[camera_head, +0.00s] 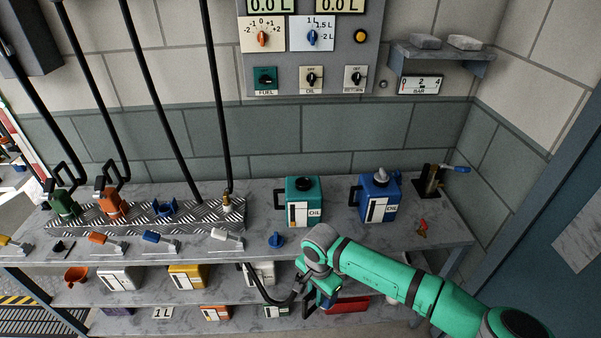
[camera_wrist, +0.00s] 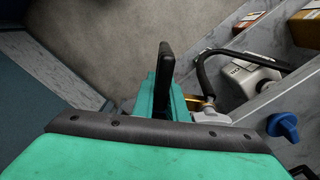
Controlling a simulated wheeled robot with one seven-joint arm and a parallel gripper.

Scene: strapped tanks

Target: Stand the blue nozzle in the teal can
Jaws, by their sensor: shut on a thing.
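The teal can (camera_head: 303,203), labelled OIL, stands upright on the worktop, with a dark round top. My gripper (camera_head: 312,295) is low, in front of the worktop's front edge, below and apart from the can. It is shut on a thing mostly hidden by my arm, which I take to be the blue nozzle. A black curved hose or handle (camera_head: 268,296) runs to it. In the wrist view, my gripper (camera_wrist: 165,85) hides most of the held thing; a grey and brass part and a black loop (camera_wrist: 205,60) show beside it.
A blue can (camera_head: 380,197) stands right of the teal can. A small blue part (camera_head: 277,240) lies near the worktop's front edge. A rack (camera_head: 150,217) holds a green nozzle (camera_head: 63,204) and an orange nozzle (camera_head: 112,204). Several cans fill the shelves below.

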